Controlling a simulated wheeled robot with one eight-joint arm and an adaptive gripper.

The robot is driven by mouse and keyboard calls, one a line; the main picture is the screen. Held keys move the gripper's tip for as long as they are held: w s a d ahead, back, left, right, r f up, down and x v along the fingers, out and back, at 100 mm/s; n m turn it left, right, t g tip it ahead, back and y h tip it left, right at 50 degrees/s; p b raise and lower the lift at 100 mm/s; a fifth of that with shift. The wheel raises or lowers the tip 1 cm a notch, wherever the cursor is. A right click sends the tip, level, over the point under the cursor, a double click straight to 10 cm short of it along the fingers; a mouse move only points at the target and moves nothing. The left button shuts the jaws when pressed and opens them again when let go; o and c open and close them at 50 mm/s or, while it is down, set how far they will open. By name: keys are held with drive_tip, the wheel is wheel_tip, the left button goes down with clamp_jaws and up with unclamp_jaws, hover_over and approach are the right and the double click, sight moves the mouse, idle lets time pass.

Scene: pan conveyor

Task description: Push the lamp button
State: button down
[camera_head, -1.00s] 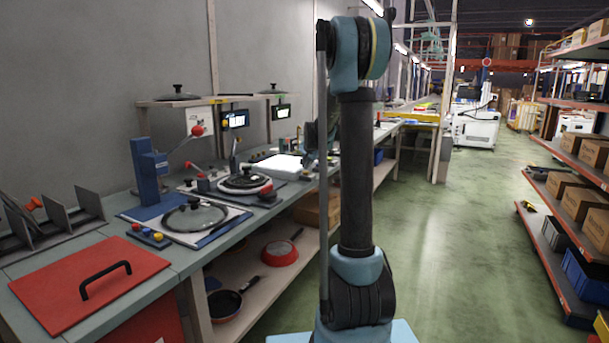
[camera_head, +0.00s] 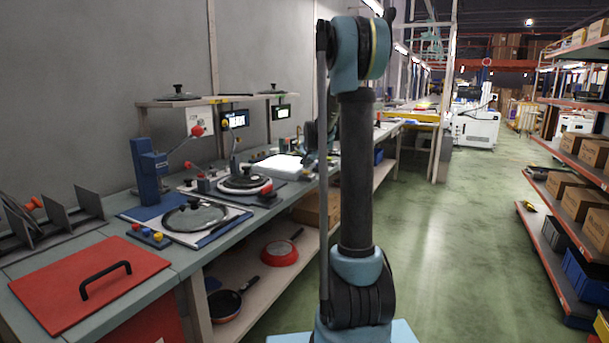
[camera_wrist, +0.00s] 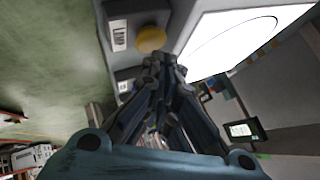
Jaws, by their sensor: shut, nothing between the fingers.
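A round yellow button (camera_wrist: 152,38) sits on a dark grey box (camera_wrist: 135,17) with a white label, at the top of the wrist view. Beside it to the right is a bright white lit panel (camera_wrist: 240,32), which also shows on the bench in the head view (camera_head: 280,166). My gripper (camera_wrist: 163,62) is shut and empty. Its fingertips are just below the yellow button in the wrist view, very close to it; I cannot tell whether they touch. In the head view my arm hides the button.
A small screen (camera_wrist: 243,130) is at the right of the wrist view. On the bench in the head view are a glass lid (camera_head: 195,216), a blue lever press (camera_head: 148,170) and a red board with a handle (camera_head: 95,285). The green aisle floor (camera_head: 440,240) is clear.

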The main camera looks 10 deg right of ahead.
drive_tip(key=shift+s+f, duration=0.1)
drive_tip(key=shift+f, duration=0.35)
idle(0.6)
drive_tip(key=shift+r, duration=0.6)
drive_tip(key=shift+r, duration=3)
drive_tip(key=shift+s, duration=0.1)
drive_tip(key=s+f+n+g, duration=0.2)
drive_tip(key=s+f, duration=0.4)
drive_tip(key=s, duration=1.2)
drive_tip(key=s+a+f+n+g, duration=0.1)
drive_tip(key=s+f+n, duration=0.3)
drive_tip(key=s, duration=1.5)
drive_tip(key=s+f+n+g, duration=0.3)
drive_tip(key=s+f, duration=0.7)
drive_tip(key=s, duration=0.9)
drive_tip(key=shift+a+g, duration=0.15)
drive_tip(key=shift+g, duration=0.35)
